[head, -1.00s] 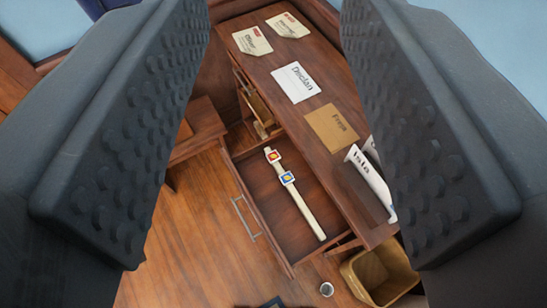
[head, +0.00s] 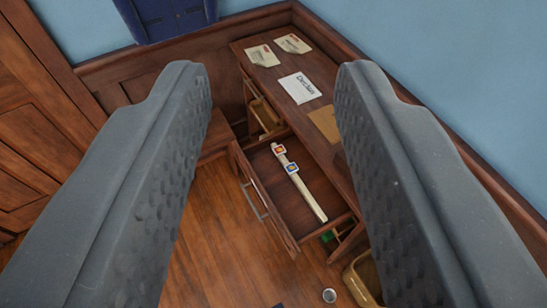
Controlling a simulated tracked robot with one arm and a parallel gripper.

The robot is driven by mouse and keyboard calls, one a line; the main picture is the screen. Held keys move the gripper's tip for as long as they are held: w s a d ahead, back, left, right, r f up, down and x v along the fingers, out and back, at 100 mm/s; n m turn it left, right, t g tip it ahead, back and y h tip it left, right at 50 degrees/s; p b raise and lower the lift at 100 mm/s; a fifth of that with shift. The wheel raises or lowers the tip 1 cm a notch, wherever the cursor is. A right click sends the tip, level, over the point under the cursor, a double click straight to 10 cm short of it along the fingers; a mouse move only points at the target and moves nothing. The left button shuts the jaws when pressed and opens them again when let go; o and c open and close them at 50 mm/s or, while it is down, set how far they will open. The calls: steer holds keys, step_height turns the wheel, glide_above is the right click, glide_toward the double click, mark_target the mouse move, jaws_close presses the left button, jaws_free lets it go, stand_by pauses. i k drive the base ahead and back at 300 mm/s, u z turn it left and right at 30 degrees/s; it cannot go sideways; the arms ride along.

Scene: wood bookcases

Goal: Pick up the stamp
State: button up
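Two small square stamps, one with a red frame (head: 278,149) and one with a blue frame (head: 292,168), lie on a long cream strip (head: 308,196) inside an open desk drawer (head: 312,229). The strip runs lengthwise along the drawer. My gripper (head: 268,85) is open and empty, its two dark textured fingers wide apart on either side of the view. The drawer and stamps show between the fingers, farther off and below. The right finger hides part of the desk top.
The wooden desk (head: 262,77) carries several envelopes, one reading Declan (head: 299,88). A second open drawer (head: 262,117) lies beyond. A woven basket (head: 362,283) and a small round cup (head: 329,296) are on the floor. Bare wood floor (head: 215,235) lies left of the drawer.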

mark_target(279, 149)
steer(key=u, duration=0.3)
steer(key=i, duration=1.3)
steer(key=z, duration=0.55)
